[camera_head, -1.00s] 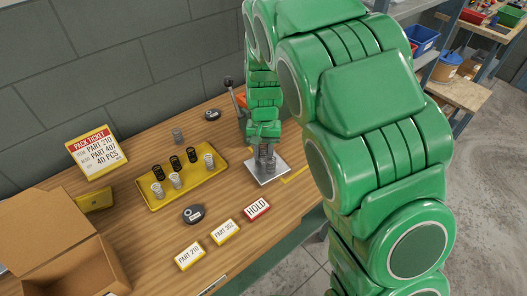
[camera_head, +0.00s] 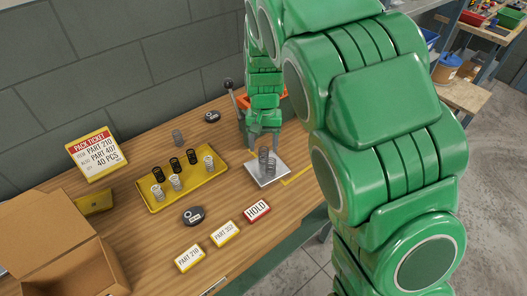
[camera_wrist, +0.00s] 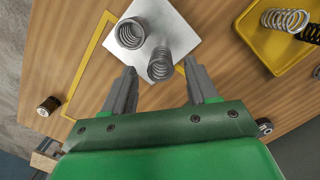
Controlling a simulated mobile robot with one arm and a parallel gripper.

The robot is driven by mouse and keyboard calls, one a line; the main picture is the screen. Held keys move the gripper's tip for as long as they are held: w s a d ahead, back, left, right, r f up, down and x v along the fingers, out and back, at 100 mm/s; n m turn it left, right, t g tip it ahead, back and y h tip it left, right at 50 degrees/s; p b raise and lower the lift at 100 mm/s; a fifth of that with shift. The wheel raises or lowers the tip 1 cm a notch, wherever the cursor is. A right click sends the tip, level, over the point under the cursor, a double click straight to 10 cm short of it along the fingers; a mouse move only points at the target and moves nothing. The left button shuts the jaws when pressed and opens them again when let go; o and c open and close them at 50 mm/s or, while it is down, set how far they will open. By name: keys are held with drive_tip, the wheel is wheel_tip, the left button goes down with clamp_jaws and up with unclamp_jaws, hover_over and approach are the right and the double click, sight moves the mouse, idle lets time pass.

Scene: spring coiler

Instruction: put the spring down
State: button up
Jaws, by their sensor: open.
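Two grey coil springs stand on a square metal plate (camera_head: 258,174) on the bench. In the wrist view one spring (camera_wrist: 130,33) is at the plate's upper left, and the other spring (camera_wrist: 162,64) is near its lower edge, close beside the first. Both look upright and stand apart from my fingers. My gripper (camera_wrist: 160,70) is open and empty, its fingers spread on either side of the nearer spring in the picture. In the head view my gripper (camera_head: 264,138) is just above and behind the springs. The plate also shows in the wrist view (camera_wrist: 185,38).
A yellow tray (camera_head: 200,185) with several black and silver springs lies left of the plate. A lever (camera_head: 231,92) and an orange bin (camera_head: 283,95) are near my arm. Labels and a cardboard box (camera_head: 60,235) are in front and left.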

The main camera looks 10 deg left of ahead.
wheel_tip(320, 180, up, 8)
drive_tip(key=w, duration=0.1)
drive_tip(key=shift+f, duration=0.15)
idle(1.4)
drive_tip(key=o, duration=0.8)
drive_tip(key=w+d+r+m+t, duration=0.1)
drive_tip(key=w+d+r+m, duration=0.1)
drive_tip(key=w+d+m, duration=0.5)
drive_tip(key=w+d+r+m, duration=0.2)
drive_tip(key=w+d+m, duration=0.1)
drive_tip(key=w+d, duration=0.75)
drive_tip(key=f, duration=0.9)
drive_tip(key=shift+s+f, duration=0.3)
